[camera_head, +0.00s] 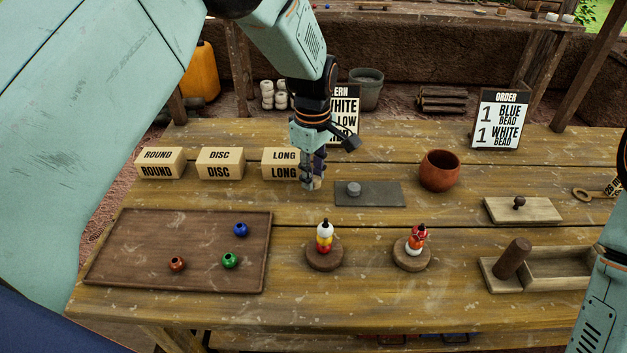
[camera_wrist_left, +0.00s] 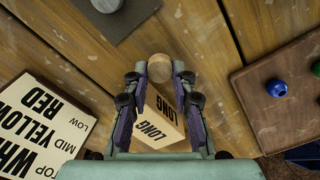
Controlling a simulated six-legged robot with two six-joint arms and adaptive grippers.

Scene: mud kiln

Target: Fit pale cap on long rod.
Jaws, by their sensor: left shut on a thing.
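My left gripper (camera_head: 313,184) is just in front of the block marked LONG, low over the table. In the left wrist view its fingers (camera_wrist_left: 159,78) are closed around a pale, round-ended wooden piece (camera_wrist_left: 159,67), which looks like the pale cap. The fingers hide most of it in the head view, and I cannot tell whether it touches the table. I cannot pick out the long rod for certain. A dark brown cylinder (camera_head: 512,258) leans in a wooden tray at the right. My right gripper is out of view; only part of that arm shows at lower right.
The LONG block (camera_head: 281,164) and a pattern sign (camera_head: 345,113) stand close to my left gripper. A dark slab (camera_head: 382,194) with a grey knob, a clay bowl (camera_head: 440,170), two bead stacks (camera_head: 324,240) and a bead tray (camera_head: 130,276) are around it.

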